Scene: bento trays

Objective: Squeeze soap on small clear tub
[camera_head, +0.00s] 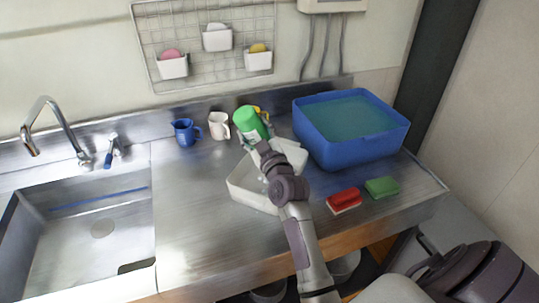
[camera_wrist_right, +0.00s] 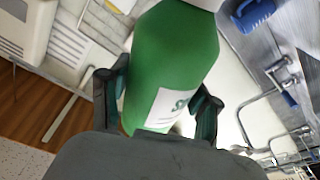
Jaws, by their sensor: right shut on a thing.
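A green soap bottle (camera_head: 246,121) with a white label is held above the counter, tilted. My right gripper (camera_head: 256,139) is shut on it. In the right wrist view the bottle (camera_wrist_right: 175,62) sits between the two fingers of the right gripper (camera_wrist_right: 160,100), with a white part at its top edge. A whitish, see-through tub (camera_head: 240,192) stands on the counter below the bottle. My right arm crosses in front of the tub and hides part of it. I cannot see any soap coming out. My left gripper is not in view.
A blue mug (camera_head: 184,132), a white mug (camera_head: 219,126) and a partly hidden yellow item (camera_head: 263,112) stand behind the tub. A blue basin (camera_head: 352,149) of water is right. A red sponge (camera_head: 344,198) and green sponge (camera_head: 382,187) lie in front. The sink (camera_head: 100,262) is left.

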